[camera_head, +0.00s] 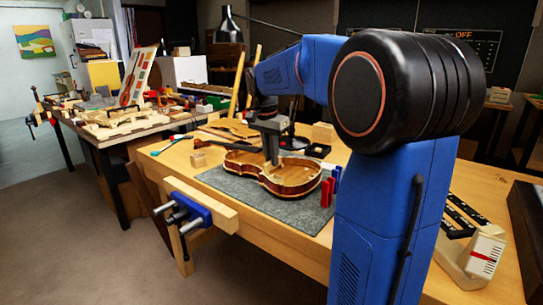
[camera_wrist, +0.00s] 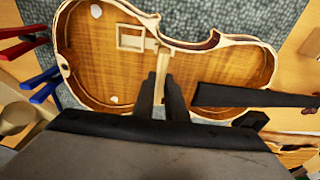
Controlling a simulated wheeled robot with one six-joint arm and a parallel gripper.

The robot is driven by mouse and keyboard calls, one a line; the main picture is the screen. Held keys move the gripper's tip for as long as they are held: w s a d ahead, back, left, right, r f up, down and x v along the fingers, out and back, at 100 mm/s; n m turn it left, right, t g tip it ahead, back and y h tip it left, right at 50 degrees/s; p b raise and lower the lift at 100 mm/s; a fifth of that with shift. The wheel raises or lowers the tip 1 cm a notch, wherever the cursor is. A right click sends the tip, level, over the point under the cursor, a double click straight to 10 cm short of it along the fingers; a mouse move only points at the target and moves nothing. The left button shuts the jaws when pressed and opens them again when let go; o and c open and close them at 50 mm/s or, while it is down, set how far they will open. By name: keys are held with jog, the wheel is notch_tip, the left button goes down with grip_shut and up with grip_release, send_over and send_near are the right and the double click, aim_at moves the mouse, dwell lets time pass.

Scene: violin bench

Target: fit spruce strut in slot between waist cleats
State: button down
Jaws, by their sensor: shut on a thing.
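The open violin body (camera_head: 298,187) lies hollow side up on a grey mat (camera_head: 235,190). In the wrist view, the pale cleats form a small frame with a gap (camera_wrist: 131,38) near the waist on the body's floor (camera_wrist: 95,60). My gripper (camera_head: 273,162) points down into the body. In the wrist view, its dark fingers (camera_wrist: 163,80) are shut on a narrow pale spruce strut (camera_wrist: 163,62). The strut's upper end appears close beside the cleats' right side. Its lower part is hidden by the fingers. I cannot tell whether it touches the floor.
Red and blue clamps (camera_head: 329,187) stand close to the body's right end. A dark neck-like piece (camera_wrist: 250,97) crosses the rim in the wrist view. A small wood block (camera_head: 198,160) and a blue vise (camera_head: 190,208) are at left. The mat's front left is clear.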

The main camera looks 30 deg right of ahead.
jog(key=shift+f, duration=0.55)
jog(key=c, duration=1.7)
grip_release()
jog(key=shift+o, duration=0.6)
jog(key=shift+o, duration=1)
jog(key=shift+r, duration=0.15)
jog(key=shift+r, duration=2.85)
